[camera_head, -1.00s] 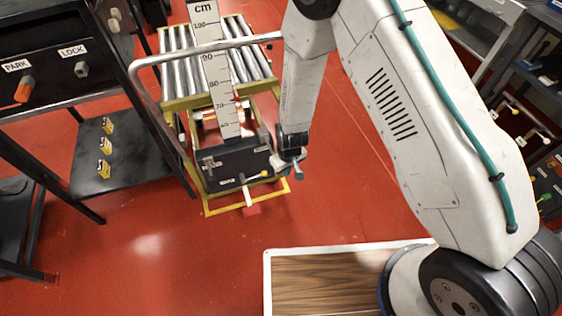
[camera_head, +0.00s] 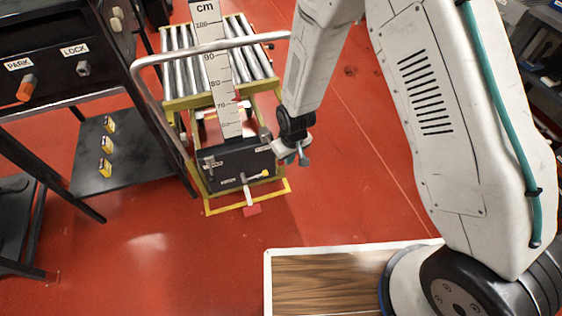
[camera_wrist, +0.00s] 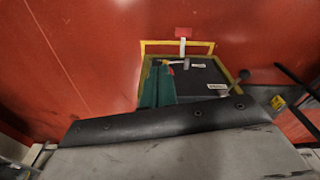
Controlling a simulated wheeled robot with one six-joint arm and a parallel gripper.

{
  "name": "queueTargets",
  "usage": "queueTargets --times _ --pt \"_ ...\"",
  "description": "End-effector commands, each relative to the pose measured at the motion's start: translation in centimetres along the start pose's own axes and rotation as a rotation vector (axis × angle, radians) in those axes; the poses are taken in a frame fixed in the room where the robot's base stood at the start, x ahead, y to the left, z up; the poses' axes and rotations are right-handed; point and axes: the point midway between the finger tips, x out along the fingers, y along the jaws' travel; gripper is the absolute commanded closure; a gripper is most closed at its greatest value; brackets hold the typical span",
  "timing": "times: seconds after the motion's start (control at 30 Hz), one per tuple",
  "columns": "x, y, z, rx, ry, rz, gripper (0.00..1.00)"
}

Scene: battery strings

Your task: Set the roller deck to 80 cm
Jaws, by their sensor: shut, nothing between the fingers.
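The roller deck (camera_head: 248,52) of metal rollers in a yellow frame stands upper left of centre in the head view. A white cm scale (camera_head: 219,75) rises in front of it. A small red mark shows beside the scale near 70, but I cannot read an exact height. My gripper (camera_head: 297,160) is shut and empty, right of the box. Its teal fingers (camera_wrist: 157,88) overlap the box's edge in the wrist view.
A black bench with PARK and LOCK controls (camera_head: 50,65) stands left, with a low shelf (camera_head: 120,160). A wood-topped platform (camera_head: 325,285) lies at the bottom. Red floor right of the box is clear.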

Motion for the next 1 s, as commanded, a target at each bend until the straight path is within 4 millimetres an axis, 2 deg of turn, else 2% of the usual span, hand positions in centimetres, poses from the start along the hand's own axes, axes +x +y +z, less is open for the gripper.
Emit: queueTargets --times 0.53,0.67,0.77,0.87,0.9,1.0 --pt "0.0 0.0 0.0 0.000 0.001 0.000 1.00" --pt "-1.4 0.5 -0.3 0.010 0.005 0.000 1.00" --pt "-4.5 1.5 -0.7 0.034 0.011 0.001 1.00" --pt "-9.3 3.1 -0.6 0.072 0.016 0.002 1.00" --pt "-11.5 3.8 -0.4 0.090 0.018 0.003 1.00" --pt "-16.9 5.4 0.8 0.136 0.019 0.006 1.00"
